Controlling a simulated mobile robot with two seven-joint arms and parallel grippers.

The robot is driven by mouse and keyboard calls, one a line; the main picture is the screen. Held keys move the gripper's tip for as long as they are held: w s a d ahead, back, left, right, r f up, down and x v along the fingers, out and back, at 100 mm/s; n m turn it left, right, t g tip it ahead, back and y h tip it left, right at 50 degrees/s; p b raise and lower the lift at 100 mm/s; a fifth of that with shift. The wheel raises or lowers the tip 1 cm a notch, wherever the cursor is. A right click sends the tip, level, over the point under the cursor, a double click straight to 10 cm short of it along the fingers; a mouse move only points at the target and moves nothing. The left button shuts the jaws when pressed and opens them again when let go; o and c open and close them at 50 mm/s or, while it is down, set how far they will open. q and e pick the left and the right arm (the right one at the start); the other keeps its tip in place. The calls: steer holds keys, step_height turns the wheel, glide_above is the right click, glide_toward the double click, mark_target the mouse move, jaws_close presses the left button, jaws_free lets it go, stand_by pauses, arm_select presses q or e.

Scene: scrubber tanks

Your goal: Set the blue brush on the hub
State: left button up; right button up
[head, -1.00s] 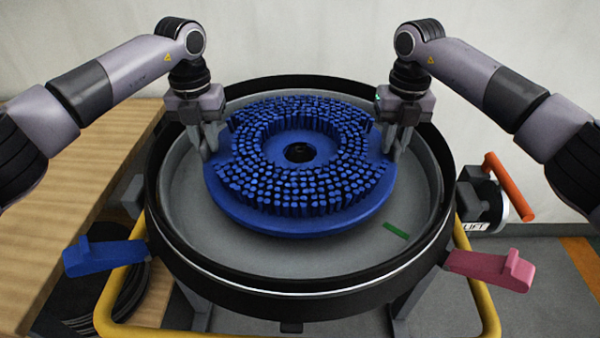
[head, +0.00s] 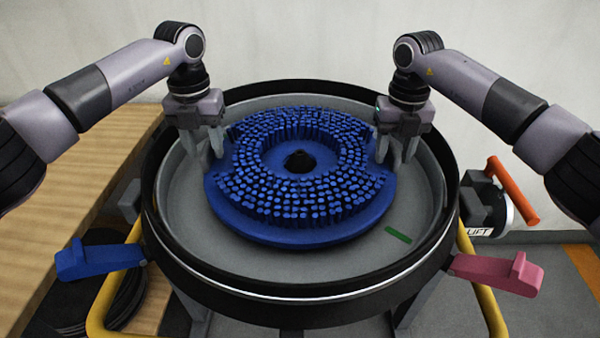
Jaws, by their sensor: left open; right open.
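The blue brush (head: 300,235) is a wide disc with bristles facing up. It lies level inside the round tank. A dark pointed hub (head: 300,161) shows up through the hole in its middle, so the brush sits around the hub. The brush's underside is hidden. My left gripper (head: 204,157) is open at the brush's left edge, fingers pointing down. My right gripper (head: 396,158) is open at its right edge, fingers pointing down. Neither holds the brush.
The grey tank (head: 300,280) has a raised dark rim. A blue lever (head: 98,258) and a pink lever (head: 497,272) stick out in front. An orange-handled crank (head: 512,190) marked LIFT is at right. A wooden bench (head: 75,215) is at left. A green mark (head: 398,235) lies on the tank floor.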

steer(key=shift+r, duration=0.15)
arm_select(q)
step_height(320, 180, up, 11)
arm_select(e)
step_height(320, 180, up, 12)
stand_by(0.4)
arm_select(q)
steer(key=shift+f, duration=0.15)
arm_select(e)
steer(key=shift+f, duration=0.2)
